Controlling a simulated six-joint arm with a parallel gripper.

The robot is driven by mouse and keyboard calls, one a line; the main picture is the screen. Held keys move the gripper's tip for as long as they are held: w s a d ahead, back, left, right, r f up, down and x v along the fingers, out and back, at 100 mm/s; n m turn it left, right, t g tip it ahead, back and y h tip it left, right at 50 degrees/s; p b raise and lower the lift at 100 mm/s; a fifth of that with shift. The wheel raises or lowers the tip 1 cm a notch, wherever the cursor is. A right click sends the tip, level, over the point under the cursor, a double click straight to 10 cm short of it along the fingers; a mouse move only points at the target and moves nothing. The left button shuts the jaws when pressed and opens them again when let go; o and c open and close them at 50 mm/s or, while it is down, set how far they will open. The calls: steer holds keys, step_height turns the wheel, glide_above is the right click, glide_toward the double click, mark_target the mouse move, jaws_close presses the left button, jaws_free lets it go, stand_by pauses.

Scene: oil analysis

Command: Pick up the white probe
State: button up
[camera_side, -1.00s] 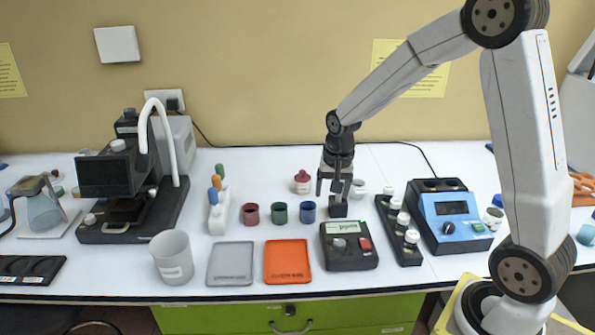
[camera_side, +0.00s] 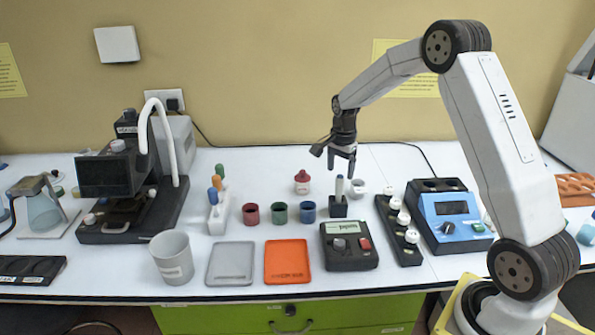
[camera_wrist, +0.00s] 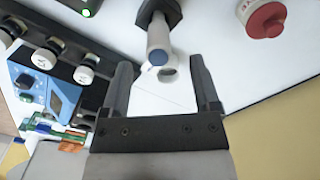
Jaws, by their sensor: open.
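The white probe (camera_side: 339,188) stands upright in a small black holder (camera_side: 338,207) on the white table. In the wrist view the probe (camera_wrist: 158,38) points toward the camera, with the dark holder (camera_wrist: 160,10) behind it. My gripper (camera_side: 342,166) is open and empty, just above and behind the probe in the side view. In the wrist view my gripper (camera_wrist: 163,85) has its two dark fingers spread apart, and the probe lies beyond the gap between them. A white cup (camera_side: 358,187) stands close beside the probe and partly shows behind its tip in the wrist view.
A red-capped bottle (camera_side: 302,184), a blue cup (camera_side: 308,211) and a green cup (camera_side: 279,212) stand to the left. A black rack with white-capped vials (camera_side: 400,230) and a blue device (camera_side: 455,222) stand to the right. A black meter (camera_side: 349,246) sits in front.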

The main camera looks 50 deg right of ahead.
mark_target(339, 187)
steer(key=shift+f, duration=0.75)
steer(key=shift+f, duration=0.1)
steer(key=shift+s+f, duration=0.1)
steer(key=shift+f, duration=2.4)
steer(key=shift+c, duration=0.2)
jaws_close()
